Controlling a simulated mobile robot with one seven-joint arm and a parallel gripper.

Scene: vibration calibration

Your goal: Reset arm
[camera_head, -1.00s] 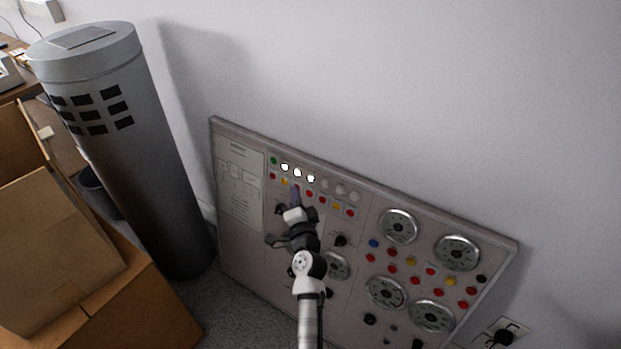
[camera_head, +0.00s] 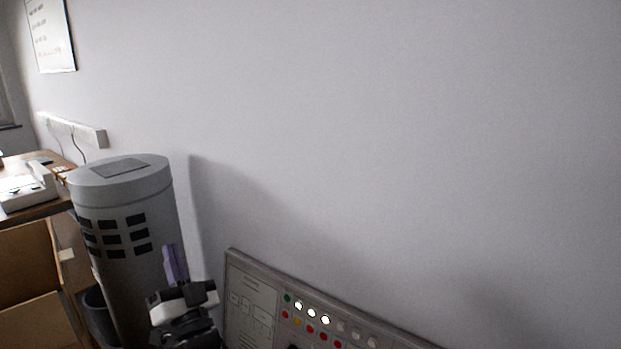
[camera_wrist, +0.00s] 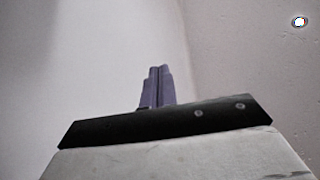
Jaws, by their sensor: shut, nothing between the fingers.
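My gripper (camera_head: 174,262) is at the lower left of the head view, in front of the grey cylinder and left of the control panel (camera_head: 250,296). Its narrow purple fingers point up, pressed together with nothing between them. In the wrist view the shut fingers (camera_wrist: 157,86) stand above the dark gripper body against a pale wall. The panel leans at the bottom of the head view, with only its upper part in frame. Three of its round lamps (camera_head: 312,310) glow white; a green one and several red and orange ones sit around them. The gripper is apart from the panel.
A tall grey cylinder (camera_head: 120,200) with dark vents stands close behind my gripper. The wall (camera_head: 400,130) to the right is bare.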

